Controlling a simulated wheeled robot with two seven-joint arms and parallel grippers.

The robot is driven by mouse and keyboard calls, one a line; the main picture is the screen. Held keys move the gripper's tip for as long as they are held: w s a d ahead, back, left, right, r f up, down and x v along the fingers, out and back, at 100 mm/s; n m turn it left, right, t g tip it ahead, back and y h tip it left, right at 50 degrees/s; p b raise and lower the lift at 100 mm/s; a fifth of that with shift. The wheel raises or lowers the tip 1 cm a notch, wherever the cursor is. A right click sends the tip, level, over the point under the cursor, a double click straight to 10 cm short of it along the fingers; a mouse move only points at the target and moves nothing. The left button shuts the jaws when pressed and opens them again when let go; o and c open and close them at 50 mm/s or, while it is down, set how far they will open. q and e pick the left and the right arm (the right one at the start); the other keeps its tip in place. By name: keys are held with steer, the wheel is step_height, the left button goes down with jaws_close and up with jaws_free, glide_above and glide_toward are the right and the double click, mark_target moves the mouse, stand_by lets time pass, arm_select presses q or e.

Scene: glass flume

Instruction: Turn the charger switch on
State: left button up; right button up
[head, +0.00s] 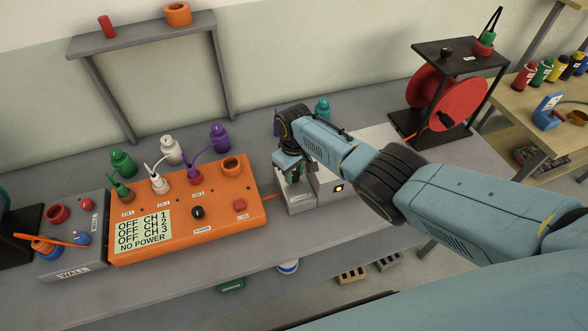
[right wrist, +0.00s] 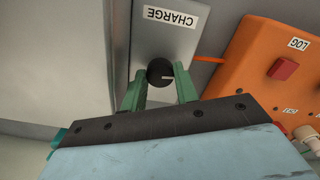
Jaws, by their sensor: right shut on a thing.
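The charger (head: 327,190) is a grey box on the bench, right of the orange logger box. Its lower left panel carries a CHARGE label (right wrist: 171,16). My right gripper (head: 291,176) reaches down onto this panel and hides the knob in the head view. In the right wrist view its green fingers (right wrist: 160,84) are shut on the knob, one on each side. My left gripper is not in view.
The orange logger box (head: 190,222) has a POWER knob, a red LOG button and a screen reading OFF and NO POWER. A grey WALL box (head: 72,262) stands at its left. A red cable reel (head: 447,100) stands right behind my arm. The bench front is clear.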

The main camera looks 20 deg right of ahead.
steer(key=shift+r+m, duration=0.1)
steer(key=shift+m, duration=0.7)
steer(key=o, duration=1)
